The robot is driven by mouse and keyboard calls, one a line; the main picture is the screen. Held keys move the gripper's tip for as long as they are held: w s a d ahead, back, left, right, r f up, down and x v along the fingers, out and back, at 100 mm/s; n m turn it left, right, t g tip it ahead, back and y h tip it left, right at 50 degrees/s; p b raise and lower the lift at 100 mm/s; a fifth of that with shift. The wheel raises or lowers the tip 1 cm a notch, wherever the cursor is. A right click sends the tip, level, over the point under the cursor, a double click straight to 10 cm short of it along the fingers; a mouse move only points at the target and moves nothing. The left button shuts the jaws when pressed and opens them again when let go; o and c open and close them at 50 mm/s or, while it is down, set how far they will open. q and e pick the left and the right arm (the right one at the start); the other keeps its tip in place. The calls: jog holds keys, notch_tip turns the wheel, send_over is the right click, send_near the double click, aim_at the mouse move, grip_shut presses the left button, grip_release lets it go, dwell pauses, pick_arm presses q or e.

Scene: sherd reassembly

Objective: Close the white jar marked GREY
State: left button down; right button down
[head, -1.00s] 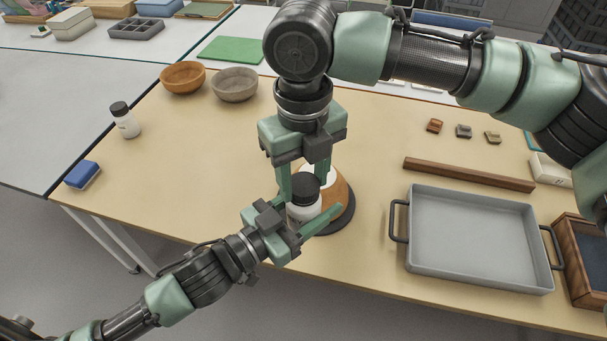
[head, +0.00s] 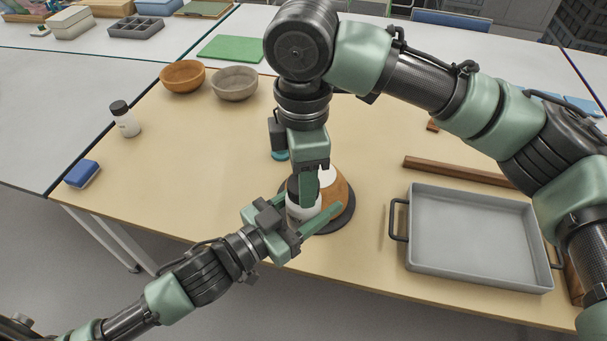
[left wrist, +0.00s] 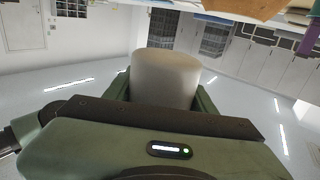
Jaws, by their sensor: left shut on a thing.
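A white jar (head: 298,213) stands near the table's front edge, upright, with a dark lid (head: 292,186) on its top. I cannot read its label. My left gripper (head: 308,207) is shut on the jar's body from the front left; the left wrist view shows the pale jar (left wrist: 166,75) between the fingers. My right gripper (head: 304,190) points straight down over the lid, one finger in front of it. The other finger is hidden, so I cannot tell whether it grips the lid, nor whether the lid is seated.
An orange-brown and white rounded vessel (head: 338,190) on a dark round base (head: 343,219) is close behind the jar. A grey tray (head: 478,240) is at right. Another dark-lidded white jar (head: 124,120) and a blue block (head: 82,173) are at left. The table between is clear.

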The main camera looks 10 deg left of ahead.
jog(key=m, duration=2.2)
jog(key=c, duration=0.6)
grip_release()
notch_tip(320, 180, up, 12)
jog(key=shift+f, duration=0.1)
jog(key=shift+w+a, duration=0.1)
